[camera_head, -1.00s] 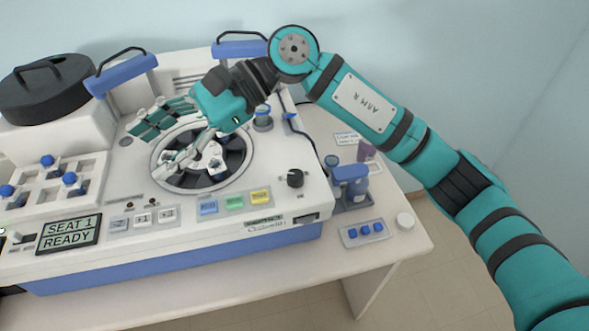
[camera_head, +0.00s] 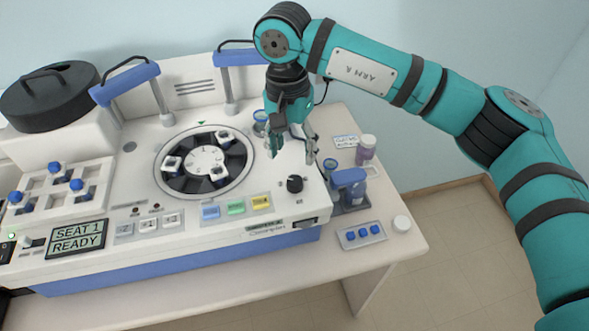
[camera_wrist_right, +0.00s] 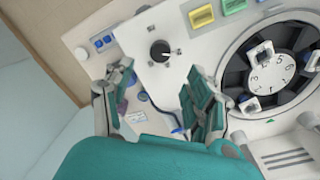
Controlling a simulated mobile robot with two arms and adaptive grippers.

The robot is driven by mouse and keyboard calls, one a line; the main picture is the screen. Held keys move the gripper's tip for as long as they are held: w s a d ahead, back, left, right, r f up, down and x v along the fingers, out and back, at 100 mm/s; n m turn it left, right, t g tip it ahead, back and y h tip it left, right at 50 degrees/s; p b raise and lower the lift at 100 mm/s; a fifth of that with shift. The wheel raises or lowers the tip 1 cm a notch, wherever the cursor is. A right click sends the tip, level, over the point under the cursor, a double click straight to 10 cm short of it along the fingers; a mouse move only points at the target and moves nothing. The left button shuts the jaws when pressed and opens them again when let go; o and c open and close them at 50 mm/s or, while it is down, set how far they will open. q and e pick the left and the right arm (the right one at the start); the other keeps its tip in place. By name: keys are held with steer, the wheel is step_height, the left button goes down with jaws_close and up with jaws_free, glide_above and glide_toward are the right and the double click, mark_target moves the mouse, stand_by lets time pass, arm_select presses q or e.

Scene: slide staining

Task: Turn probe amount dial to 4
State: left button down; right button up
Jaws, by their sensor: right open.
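A black knob (camera_head: 294,184) with a pale pointer mark sits on the right front of the white staining machine (camera_head: 330,215). It also shows in the right wrist view (camera_wrist_right: 160,51). Its small printed marks are too small to read surely, and I cannot tell whether it is the probe amount dial. A blue dispenser-like device (camera_head: 348,184) stands on the table right of the machine; no readable dial shows on it. My right gripper (camera_head: 293,148) is open and empty, pointing down above the machine's right side, behind the knob. In the wrist view its fingers (camera_wrist_right: 160,80) stand wide apart. My left gripper is out of view.
A carousel (camera_head: 203,160) with numbered seats lies left of my gripper. A blue-capped jar (camera_head: 260,117) stands close behind it. A purple-labelled bottle (camera_head: 366,150), a rack with several blue caps (camera_head: 361,236) and a white round jar (camera_head: 402,222) are at right. A screen (camera_head: 76,239) reads "SEAT 1 READY".

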mark_target(294, 180)
step_height(294, 180, down, 7)
steer(key=p, duration=0.2)
steer(key=shift+s+d+f+p, duration=0.1)
steer(key=shift+f+p, duration=0.1)
steer(key=shift+p, duration=0.2)
steer(key=shift+f, duration=0.6)
steer(key=c, duration=1.1)
